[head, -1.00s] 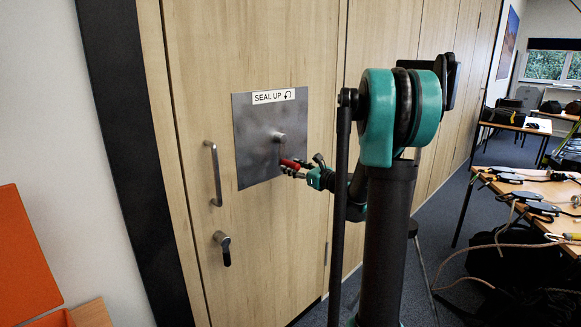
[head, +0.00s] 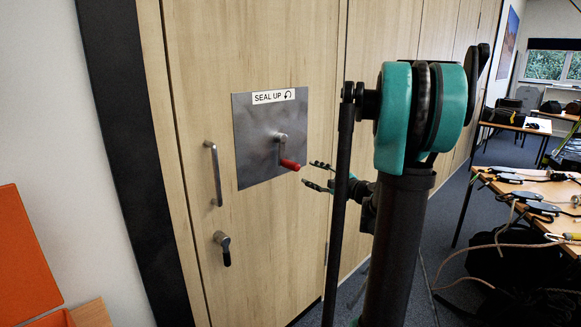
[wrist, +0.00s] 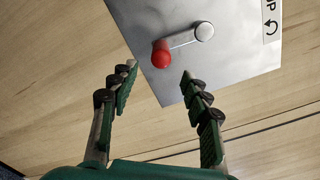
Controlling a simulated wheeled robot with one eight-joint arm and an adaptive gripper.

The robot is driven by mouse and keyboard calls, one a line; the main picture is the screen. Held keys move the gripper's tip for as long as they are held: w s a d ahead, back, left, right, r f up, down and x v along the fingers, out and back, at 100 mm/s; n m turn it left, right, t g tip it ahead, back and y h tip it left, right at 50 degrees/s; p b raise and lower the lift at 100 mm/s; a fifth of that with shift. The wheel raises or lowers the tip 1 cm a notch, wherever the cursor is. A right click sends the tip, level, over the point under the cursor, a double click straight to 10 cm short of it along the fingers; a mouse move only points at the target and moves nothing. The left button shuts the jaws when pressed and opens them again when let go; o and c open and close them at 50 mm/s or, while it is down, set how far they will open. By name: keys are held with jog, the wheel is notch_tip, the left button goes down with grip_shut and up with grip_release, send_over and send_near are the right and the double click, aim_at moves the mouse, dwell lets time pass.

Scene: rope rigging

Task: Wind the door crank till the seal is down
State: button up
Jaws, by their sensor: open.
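The door crank (head: 282,149) is a short grey arm on a square metal plate (head: 258,168), with a red handle (head: 290,164) at its lower right end. A label (head: 273,96) at the plate's top reads SEAL UP with a curved arrow. My gripper (head: 318,174) is open and empty, to the right of the red handle and apart from it. In the wrist view the two fingers of my gripper (wrist: 158,70) are spread, with the red handle (wrist: 161,54) just beyond the fingertips and between them. The door's seal cannot be made out.
The wooden door (head: 270,240) has a vertical pull handle (head: 213,174) and a lever (head: 223,247) left of and below the plate. An orange panel (head: 25,255) is at the left. Tables with gear (head: 535,190) and loose rope stand at the right.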

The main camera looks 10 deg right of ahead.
aim_at(286, 164)
jog(key=w+a+n, duration=0.2)
jog(key=w+n, duration=0.1)
jog(key=n, duration=0.5)
jog(key=w+a+n, duration=0.3)
jog(key=w+n, duration=0.1)
jog(key=n, duration=0.5)
jog(key=w+a+n, duration=0.3)
jog(key=w+n, duration=0.1)
jog(key=n, duration=0.5)
grip_shut()
grip_release()
jog(key=shift+s, duration=0.1)
